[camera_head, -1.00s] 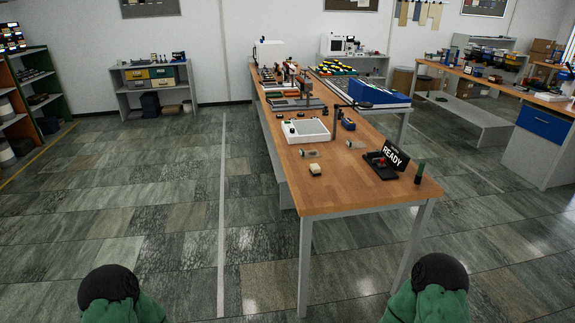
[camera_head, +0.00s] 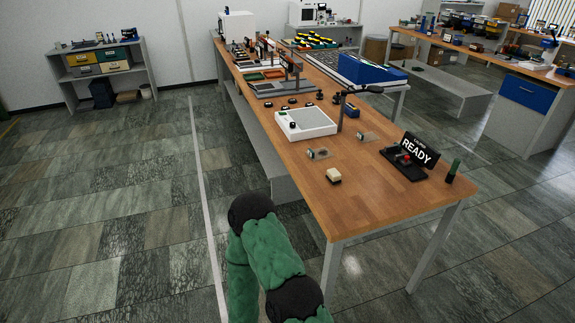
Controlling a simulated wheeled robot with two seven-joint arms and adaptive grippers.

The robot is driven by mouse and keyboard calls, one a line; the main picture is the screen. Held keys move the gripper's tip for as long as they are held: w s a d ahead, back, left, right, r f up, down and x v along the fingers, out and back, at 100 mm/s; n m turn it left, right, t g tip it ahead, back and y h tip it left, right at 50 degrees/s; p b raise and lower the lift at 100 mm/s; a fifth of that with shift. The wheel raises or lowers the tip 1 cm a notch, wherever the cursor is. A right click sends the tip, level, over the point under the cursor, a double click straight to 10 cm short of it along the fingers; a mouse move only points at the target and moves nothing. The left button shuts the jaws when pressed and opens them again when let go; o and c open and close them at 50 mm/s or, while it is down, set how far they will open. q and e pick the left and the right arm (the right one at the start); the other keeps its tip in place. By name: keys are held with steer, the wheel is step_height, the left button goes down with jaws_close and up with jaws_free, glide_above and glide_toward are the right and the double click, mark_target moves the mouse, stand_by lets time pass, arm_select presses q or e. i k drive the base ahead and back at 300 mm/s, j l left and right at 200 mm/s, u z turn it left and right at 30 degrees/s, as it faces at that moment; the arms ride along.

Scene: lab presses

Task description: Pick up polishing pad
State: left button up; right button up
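A small cream-coloured block with a darker base, which looks like the polishing pad (camera_head: 333,176), lies on the near part of the wooden table (camera_head: 370,200), close to its left edge. Nothing covers it. A green arm of mine with black joints reaches in at the bottom centre, beside the table's near left corner and apart from the pad. Neither of my grippers shows, so their fingers cannot be seen.
A black stand with a READY sign (camera_head: 415,151) and a dark green cylinder (camera_head: 453,170) stand right of the pad. A white tray-like device (camera_head: 305,123) and small clear pieces lie behind it. The floor left of the table is free.

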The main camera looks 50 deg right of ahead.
mark_target(334, 177)
steer(key=i+z, duration=0.25)
steer(key=i, duration=0.15)
steer(key=i+j+z, duration=0.25)
steer(key=i, duration=0.15)
steer(key=i+z, duration=0.45)
steer(key=z, duration=0.25)
steer(key=i+j+z, duration=0.1)
steer(key=z, duration=0.3)
steer(key=i+j+z, duration=0.2)
steer(key=z, duration=0.25)
steer(key=i+j+z, duration=0.15)
steer(key=z, duration=0.3)
steer(key=i+j+z, duration=0.1)
steer(key=j+z, duration=0.3)
steer(key=l, duration=0.1)
